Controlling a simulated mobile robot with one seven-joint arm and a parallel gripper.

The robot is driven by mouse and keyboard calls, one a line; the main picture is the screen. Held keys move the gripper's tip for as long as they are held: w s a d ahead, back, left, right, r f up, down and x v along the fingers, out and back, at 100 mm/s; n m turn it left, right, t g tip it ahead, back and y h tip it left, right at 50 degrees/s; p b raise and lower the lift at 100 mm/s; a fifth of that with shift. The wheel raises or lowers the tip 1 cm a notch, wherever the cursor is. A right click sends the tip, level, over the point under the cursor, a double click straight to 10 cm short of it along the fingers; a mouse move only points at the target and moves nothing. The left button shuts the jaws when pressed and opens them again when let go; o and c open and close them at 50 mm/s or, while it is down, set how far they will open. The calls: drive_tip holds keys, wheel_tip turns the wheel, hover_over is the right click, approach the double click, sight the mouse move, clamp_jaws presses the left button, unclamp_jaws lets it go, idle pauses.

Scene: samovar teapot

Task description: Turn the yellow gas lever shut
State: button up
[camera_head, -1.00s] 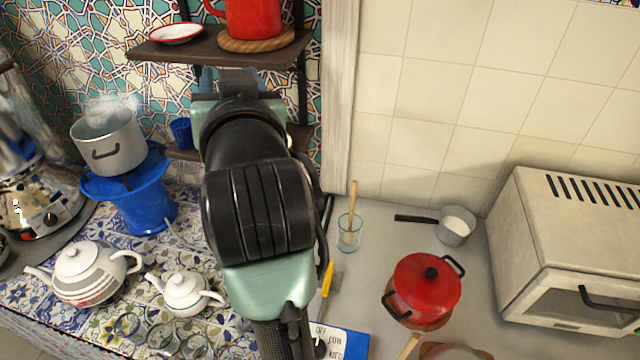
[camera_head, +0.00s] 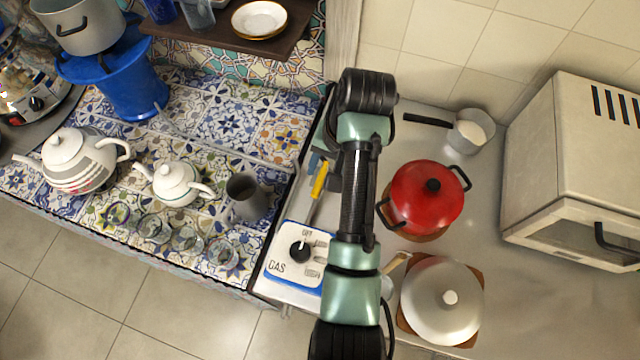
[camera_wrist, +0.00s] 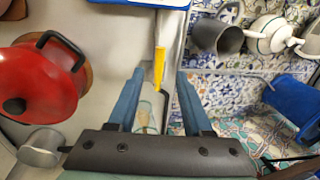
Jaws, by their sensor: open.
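The yellow gas lever (camera_head: 319,180) stands beside the left edge of the grey counter, behind the white GAS knob panel (camera_head: 283,278) with its blue border. In the wrist view the lever (camera_wrist: 159,68) shows as a yellow bar between the tips of my gripper (camera_wrist: 160,75). My gripper is open, with a blue finger on each side of the lever and a visible gap to each. I cannot tell how far the fingertips are from it in depth. In the head view my arm hides most of the gripper.
A red pot (camera_head: 424,203) and a white-lidded pot (camera_head: 441,300) stand close right of my arm. A small saucepan (camera_head: 468,132) and a white oven (camera_head: 580,170) are farther right. A grey mug (camera_head: 246,197), a small teapot (camera_head: 176,184) and several glasses stand on the tiles left.

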sight(317, 189)
drive_tip(key=f, duration=0.2)
drive_tip(key=a+f, duration=0.1)
drive_tip(key=f, duration=0.4)
drive_tip(key=shift+w+a+f, duration=0.2)
drive_tip(key=shift+w+f, duration=0.05)
drive_tip(key=shift+f, duration=0.15)
drive_tip(key=shift+c, duration=0.2)
clamp_jaws()
drive_tip(key=shift+r, duration=0.1)
idle(0.7)
